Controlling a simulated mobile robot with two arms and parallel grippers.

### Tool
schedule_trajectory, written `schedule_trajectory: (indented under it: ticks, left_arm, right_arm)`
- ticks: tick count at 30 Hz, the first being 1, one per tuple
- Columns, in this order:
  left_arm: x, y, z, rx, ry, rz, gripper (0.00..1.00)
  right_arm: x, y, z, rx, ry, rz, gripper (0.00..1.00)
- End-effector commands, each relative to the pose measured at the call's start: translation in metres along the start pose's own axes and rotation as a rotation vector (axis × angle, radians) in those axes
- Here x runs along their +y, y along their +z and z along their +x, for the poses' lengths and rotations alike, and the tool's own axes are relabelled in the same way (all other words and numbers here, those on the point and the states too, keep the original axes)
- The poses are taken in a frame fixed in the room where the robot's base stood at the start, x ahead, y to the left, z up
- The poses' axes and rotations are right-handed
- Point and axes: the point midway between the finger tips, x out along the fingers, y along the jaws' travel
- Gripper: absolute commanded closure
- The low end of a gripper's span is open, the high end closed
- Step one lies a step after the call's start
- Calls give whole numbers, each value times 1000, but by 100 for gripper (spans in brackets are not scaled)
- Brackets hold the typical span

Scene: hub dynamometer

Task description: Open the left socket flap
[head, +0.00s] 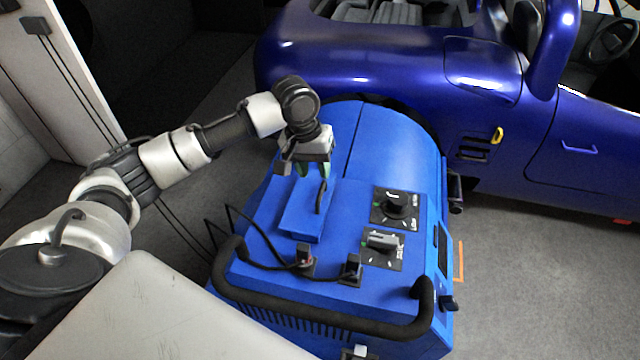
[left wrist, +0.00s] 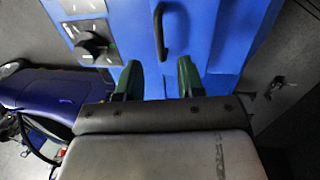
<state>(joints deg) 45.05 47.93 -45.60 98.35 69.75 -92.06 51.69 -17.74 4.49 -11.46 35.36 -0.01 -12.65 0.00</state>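Two small dark socket fittings stand on the top of the blue machine near its front handle. The left one (head: 303,257) and the right one (head: 350,268) each have a black cable at them; whether their flaps are open or closed is too small to tell. My left gripper (head: 312,168) is over the raised blue box, beyond the sockets. In the left wrist view, its two green-black fingers (left wrist: 159,78) are apart with nothing between them. A black bar handle (left wrist: 162,32) on the blue box lies just past the fingertips. My right gripper is not in view.
The blue machine (head: 385,150) carries two black dial panels, one with a round knob (head: 395,206) and one with a grey switch (head: 382,242). A thick black rail (head: 320,320) runs along its front. A purple car (head: 400,65) stands behind.

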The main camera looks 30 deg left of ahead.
Motion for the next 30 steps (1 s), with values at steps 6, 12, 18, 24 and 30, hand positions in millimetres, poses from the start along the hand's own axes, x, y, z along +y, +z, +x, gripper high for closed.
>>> schedule_trajectory:
  ticks: [6,12,18,24,30]
  left_arm:
    - [0,1,39,-3,-1,-1,62]
    - [0,0,55,0,0,1,62]
    - [0,0,57,0,-1,1,62]
    - [0,0,57,0,-1,1,77]
    - [0,0,56,0,-1,1,100]
  right_arm:
    - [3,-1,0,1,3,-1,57]
    - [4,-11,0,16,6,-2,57]
    - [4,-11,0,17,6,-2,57]
    - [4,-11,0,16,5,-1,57]
    - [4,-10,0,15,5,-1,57]
